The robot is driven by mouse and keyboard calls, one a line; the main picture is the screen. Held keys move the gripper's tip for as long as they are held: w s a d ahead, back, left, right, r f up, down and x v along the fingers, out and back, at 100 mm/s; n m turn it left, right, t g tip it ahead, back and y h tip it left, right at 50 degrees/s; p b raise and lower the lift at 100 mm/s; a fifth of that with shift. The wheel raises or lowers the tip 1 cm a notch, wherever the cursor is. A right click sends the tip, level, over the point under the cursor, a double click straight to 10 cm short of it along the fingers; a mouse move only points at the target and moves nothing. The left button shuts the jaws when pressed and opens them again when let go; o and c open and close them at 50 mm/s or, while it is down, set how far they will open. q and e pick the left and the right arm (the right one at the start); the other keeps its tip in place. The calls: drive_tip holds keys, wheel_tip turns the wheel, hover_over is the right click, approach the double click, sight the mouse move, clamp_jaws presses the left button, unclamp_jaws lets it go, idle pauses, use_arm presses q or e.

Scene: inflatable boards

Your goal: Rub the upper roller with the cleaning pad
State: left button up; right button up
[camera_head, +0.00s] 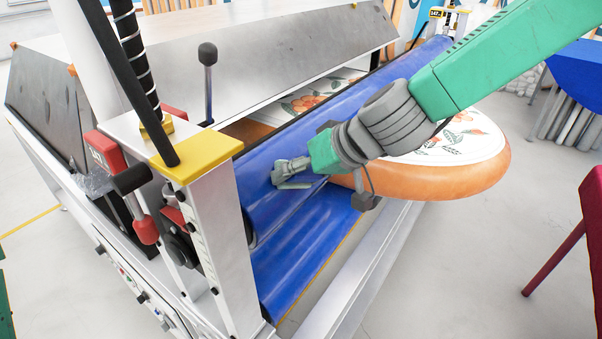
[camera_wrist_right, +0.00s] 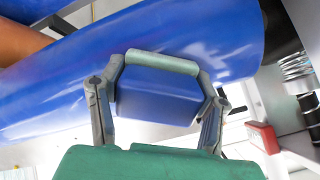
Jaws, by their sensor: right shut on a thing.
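The upper roller (camera_head: 258,205) is a long blue cylinder running from the yellow-capped post toward the back right; it also fills the upper part of the right wrist view (camera_wrist_right: 60,90). My right gripper (camera_head: 290,174) is over the roller's near half. The pad lies at or very close to the roller's surface; I cannot tell firm contact. My left gripper is out of view.
A round orange-rimmed board with flowers (camera_head: 480,165) sticks out beside the rollers, under my right arm. A white post with a yellow cap (camera_head: 196,160) and a red-handled lever (camera_head: 147,230) stand at the near end. A dark red chair (camera_head: 592,230) is at right.

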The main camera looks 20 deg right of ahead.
sight(310, 172)
drive_tip(key=shift+s+d+r+p, duration=0.15)
drive_tip(key=shift+s+r+p, duration=0.1)
drive_tip(key=shift+r+p, duration=0.25)
drive_tip(key=p+v, duration=0.2)
drive_tip(key=v, duration=0.1)
drive_tip(key=shift+s, duration=0.35)
drive_tip(key=shift+s+d+r+p, duration=0.3)
drive_tip(key=shift+d+r, duration=0.05)
drive_tip(key=shift+d, duration=0.1)
drive_tip(key=shift+s+d, duration=0.1)
drive_tip(key=shift+p+v, duration=0.8)
drive_tip(key=shift+v, duration=0.3)
drive_tip(key=shift+s+d+r, duration=0.2)
drive_tip(key=shift+s, duration=0.15)
